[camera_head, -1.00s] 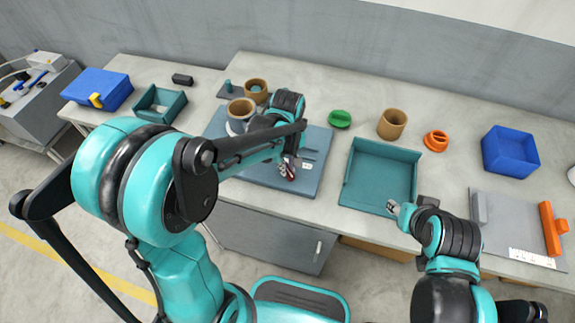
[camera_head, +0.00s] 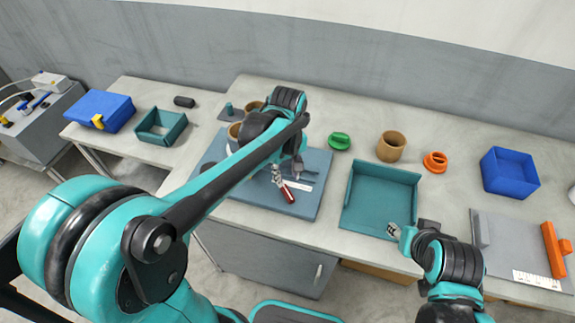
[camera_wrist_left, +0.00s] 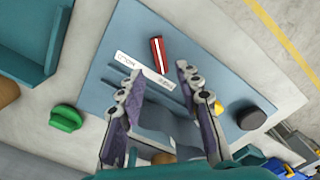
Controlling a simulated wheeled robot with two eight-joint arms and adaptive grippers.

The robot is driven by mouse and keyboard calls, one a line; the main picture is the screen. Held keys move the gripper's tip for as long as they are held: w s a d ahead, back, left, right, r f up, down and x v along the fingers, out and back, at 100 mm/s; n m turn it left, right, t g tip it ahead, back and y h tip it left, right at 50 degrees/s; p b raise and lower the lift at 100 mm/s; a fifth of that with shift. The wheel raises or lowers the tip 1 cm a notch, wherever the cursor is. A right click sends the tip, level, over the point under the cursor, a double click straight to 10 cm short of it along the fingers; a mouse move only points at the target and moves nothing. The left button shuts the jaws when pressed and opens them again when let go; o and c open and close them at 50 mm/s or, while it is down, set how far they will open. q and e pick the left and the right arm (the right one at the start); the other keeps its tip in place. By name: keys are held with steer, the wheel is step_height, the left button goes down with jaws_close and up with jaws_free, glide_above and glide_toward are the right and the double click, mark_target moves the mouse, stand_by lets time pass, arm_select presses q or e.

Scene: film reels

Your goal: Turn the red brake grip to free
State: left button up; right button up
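The red brake grip (camera_head: 287,193) sits on the blue-grey board (camera_head: 310,207) on the bench. In the left wrist view it is a short red bar (camera_wrist_left: 158,55) with white labels beside it, their lettering too small to read surely. My left gripper (camera_head: 277,178) is over the board, close to the red grip. In the left wrist view its two fingers (camera_wrist_left: 153,84) are spread with nothing between them, and the red grip lies just beyond the fingertips. My right gripper (camera_head: 398,233) is at the front edge of the teal tray, too small to judge its opening.
The teal tray (camera_head: 378,173) stands right of the board. A black knob (camera_wrist_left: 250,118) is on the board near my left fingers.

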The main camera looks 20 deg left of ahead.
arm_select(q)
steer(key=shift+r, duration=2.4)
